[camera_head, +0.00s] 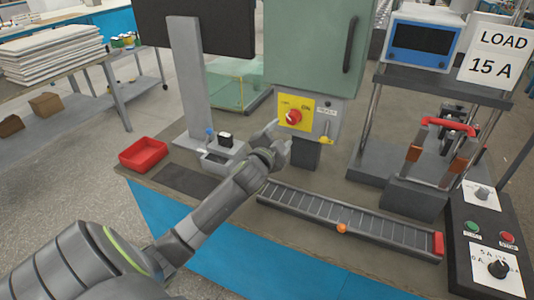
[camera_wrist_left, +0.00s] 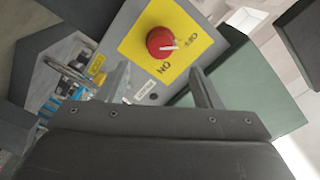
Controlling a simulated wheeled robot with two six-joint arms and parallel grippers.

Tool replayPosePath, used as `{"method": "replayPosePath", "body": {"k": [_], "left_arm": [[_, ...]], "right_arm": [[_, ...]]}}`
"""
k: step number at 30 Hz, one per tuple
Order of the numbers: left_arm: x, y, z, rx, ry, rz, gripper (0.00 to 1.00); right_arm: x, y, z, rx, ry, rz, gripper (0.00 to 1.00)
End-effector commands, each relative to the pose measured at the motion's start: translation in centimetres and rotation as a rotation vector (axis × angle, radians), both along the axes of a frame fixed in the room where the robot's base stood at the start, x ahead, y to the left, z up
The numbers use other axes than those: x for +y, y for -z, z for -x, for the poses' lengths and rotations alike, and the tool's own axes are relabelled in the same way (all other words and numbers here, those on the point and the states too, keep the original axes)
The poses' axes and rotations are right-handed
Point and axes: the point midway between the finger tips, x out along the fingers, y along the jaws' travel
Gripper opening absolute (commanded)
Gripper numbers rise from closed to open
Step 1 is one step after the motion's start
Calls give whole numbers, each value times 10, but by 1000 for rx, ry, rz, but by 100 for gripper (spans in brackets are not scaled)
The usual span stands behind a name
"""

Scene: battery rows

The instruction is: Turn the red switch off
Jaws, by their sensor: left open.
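The red switch (camera_head: 293,117) is a round red knob on a yellow plate (camera_head: 310,104), fixed to the front of the grey-green cabinet. In the left wrist view the red switch (camera_wrist_left: 161,41) has a white pointer mark, and the plate (camera_wrist_left: 140,44) carries the words ON and another label. The pointer is near the lower right of the knob there. My left gripper (camera_head: 280,134) is open just in front of and below the switch, apart from it. In the left wrist view its fingers (camera_wrist_left: 160,88) stand either side below the knob, with nothing between them. My right gripper is not in view.
A small yellow part (camera_head: 326,140) sticks out beside the switch plate. A roller track (camera_head: 345,222) lies along the bench front, and a red tray (camera_head: 143,154) stands at the left. A stand with a LOAD 15 A sign (camera_head: 498,55) is at the right.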

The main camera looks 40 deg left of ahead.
Motion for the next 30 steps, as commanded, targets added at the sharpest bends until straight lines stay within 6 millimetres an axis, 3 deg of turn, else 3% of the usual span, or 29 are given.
{"method": "replayPosePath", "body": {"k": [9, 15, 30], "left_arm": [[-14, 1, 56, 2, 1, 0, 59], [-19, 1, 78, 1, 1, 0, 59], [-20, 0, 84, 1, 0, 1, 59]], "right_arm": [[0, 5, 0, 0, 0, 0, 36], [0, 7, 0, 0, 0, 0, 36], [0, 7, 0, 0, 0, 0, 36]]}}
